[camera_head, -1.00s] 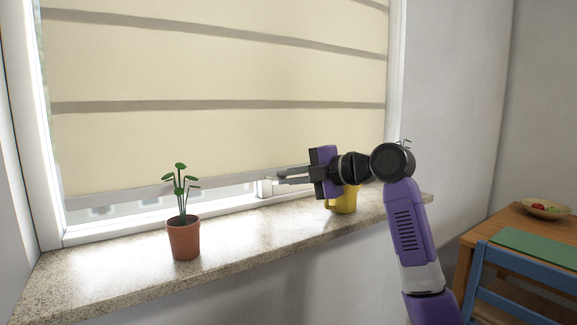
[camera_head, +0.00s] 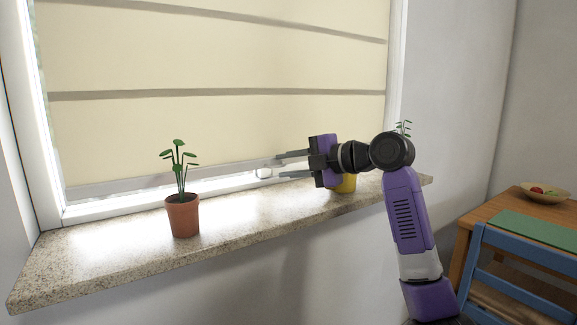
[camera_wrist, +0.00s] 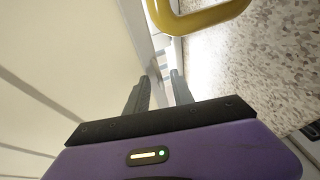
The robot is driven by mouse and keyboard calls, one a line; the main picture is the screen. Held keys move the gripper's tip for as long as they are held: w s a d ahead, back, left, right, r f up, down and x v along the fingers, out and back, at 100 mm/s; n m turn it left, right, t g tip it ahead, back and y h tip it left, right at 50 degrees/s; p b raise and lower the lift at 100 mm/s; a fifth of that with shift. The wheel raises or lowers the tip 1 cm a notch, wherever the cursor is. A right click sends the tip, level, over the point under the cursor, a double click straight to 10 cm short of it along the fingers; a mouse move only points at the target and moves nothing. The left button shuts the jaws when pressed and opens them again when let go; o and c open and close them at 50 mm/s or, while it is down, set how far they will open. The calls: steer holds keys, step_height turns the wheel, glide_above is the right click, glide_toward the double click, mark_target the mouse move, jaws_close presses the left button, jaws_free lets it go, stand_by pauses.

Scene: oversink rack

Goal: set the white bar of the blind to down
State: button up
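The cream blind (camera_head: 215,125) hangs almost to the bottom of the window. Its pale bottom bar (camera_head: 150,182) sits low, just above the lower window frame, with a thin bright gap beneath. Whether a finger touches the bar is unclear.
A yellow mug (camera_head: 346,184) stands on the speckled sill (camera_head: 130,240), partly behind my gripper; its handle (camera_wrist: 205,17) is close in the wrist view. A potted plant (camera_head: 183,216) stands left on the sill. A wooden table (camera_head: 510,222) and blue chair (camera_head: 520,251) are at right.

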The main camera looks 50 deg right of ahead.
steer(key=v, duration=0.7)
steer(key=shift+s+p, duration=0.35)
steer(key=shift+s, duration=0.05)
stand_by(0.3)
